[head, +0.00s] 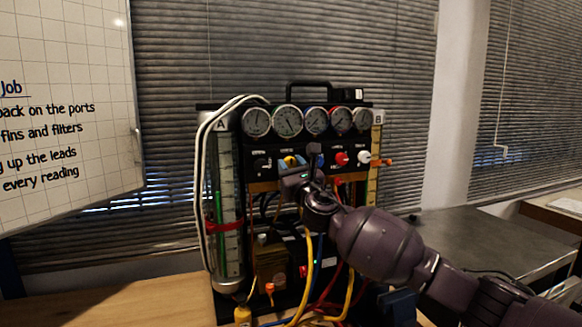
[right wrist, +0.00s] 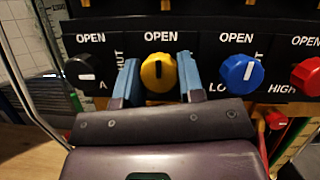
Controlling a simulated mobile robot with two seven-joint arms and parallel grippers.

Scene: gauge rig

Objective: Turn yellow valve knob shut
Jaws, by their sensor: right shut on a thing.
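The yellow valve knob (right wrist: 158,72) is on the black panel of the gauge rig, under an OPEN label. Its dark pointer mark stands upright, toward OPEN. My right gripper (right wrist: 158,66) has its blue fingers on either side of the knob and is shut on it. In the head view the right gripper (head: 293,168) reaches the panel from the lower right and hides part of the yellow knob (head: 289,160). My left gripper is not in view.
A black knob (right wrist: 80,70) sits left of the yellow one; a blue knob (right wrist: 242,72) and a red knob (right wrist: 307,76) sit right of it. A row of gauges (head: 287,120) is above. Coloured hoses (head: 308,265) hang below. A whiteboard (head: 65,110) stands left.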

